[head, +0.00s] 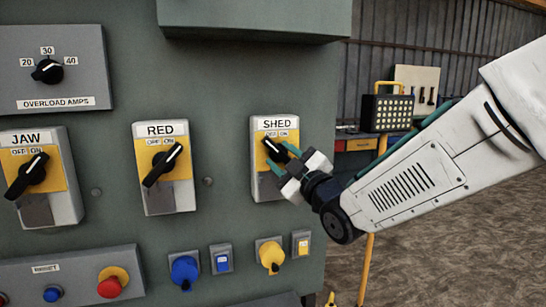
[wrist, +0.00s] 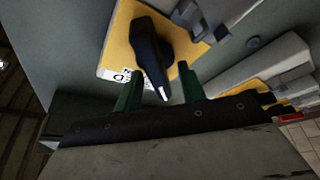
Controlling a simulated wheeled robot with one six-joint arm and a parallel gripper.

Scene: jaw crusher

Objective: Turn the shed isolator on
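The SHED isolator (head: 258,173) is a pale box with a yellow plate and a black rotary handle (head: 275,150). Its white mark points up-left, toward the OFF side of the label. My gripper (head: 282,166) is at the handle's lower right in the head view, and its fingers partly cover the plate. In the wrist view the handle (wrist: 151,45) reaches down with its white-marked end between my two green fingers (wrist: 158,80). The fingers are open, one on each side, with gaps visible. I cannot tell whether either finger touches the handle.
The RED isolator (head: 153,195) and the JAW isolator (head: 65,203) stand to the left, both marks pointing up-right toward ON. A grey housing (head: 250,18) juts out above.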

